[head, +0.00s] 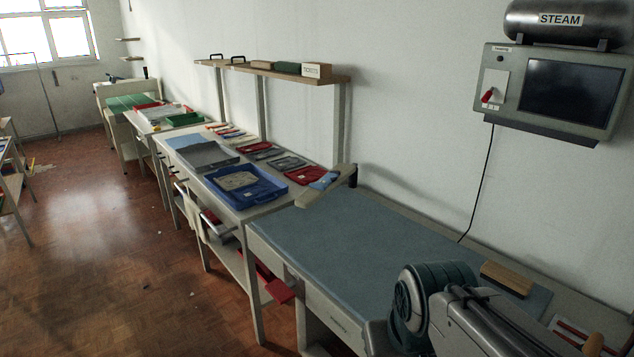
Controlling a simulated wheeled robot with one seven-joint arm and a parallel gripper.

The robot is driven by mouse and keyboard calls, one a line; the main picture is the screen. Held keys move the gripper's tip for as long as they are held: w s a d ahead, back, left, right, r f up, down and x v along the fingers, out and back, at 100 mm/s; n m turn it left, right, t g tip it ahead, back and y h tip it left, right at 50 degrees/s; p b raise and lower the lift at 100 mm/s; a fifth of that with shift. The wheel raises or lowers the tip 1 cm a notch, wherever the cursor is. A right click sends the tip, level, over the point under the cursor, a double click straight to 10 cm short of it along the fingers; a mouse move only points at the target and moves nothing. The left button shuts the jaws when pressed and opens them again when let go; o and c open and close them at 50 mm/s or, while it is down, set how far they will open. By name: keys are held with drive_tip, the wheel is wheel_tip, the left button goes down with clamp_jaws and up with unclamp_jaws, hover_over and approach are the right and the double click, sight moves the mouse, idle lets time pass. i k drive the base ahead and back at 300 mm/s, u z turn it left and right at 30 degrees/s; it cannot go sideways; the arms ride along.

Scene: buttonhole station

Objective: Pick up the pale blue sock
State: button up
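A small pale blue cloth (323,181), which may be the sock, lies at the near right end of the long white table. It is beside a red folded cloth (303,175) and close to the angled board at the table's end. It is too small here to make out its shape. My arm shows at the bottom right, over the near blue-grey worktop (350,240), well apart from the pale blue cloth. My gripper is not in view.
A blue tray (246,198) with a grey-beige cloth in it stands left of the pale blue cloth. A padded board (327,187) juts up at the tables' junction. A shelf (290,75) on posts rises behind. The floor at left (110,250) is mostly clear.

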sight(330, 177)
drive_tip(key=u, duration=1.15)
drive_tip(key=i, duration=3.15)
drive_tip(key=z, duration=3.55)
